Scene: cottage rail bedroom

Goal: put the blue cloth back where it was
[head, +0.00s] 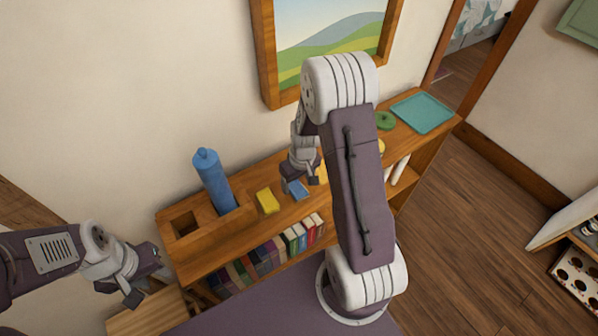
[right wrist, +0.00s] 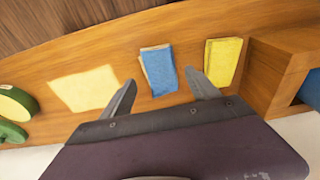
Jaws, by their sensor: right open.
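The blue cloth (head: 297,190) lies folded on top of the wooden shelf, partly hidden by my right gripper (head: 300,183) in the head view. In the right wrist view the blue cloth (right wrist: 160,72) lies flat just beyond the gap between the open fingers of my right gripper (right wrist: 164,88). The fingers hold nothing. Whether they touch the cloth or the shelf top cannot be told. My left gripper (head: 143,279) appears open and empty, left of the shelf's near end.
On the shelf top (right wrist: 115,70) a yellow block or cloth (right wrist: 223,62) and a pale yellow cloth (right wrist: 85,90) flank the blue cloth. A blue bottle (head: 212,180) stands in a recess at left. A teal tray (head: 422,112) lies at the far end. Books fill the shelf below.

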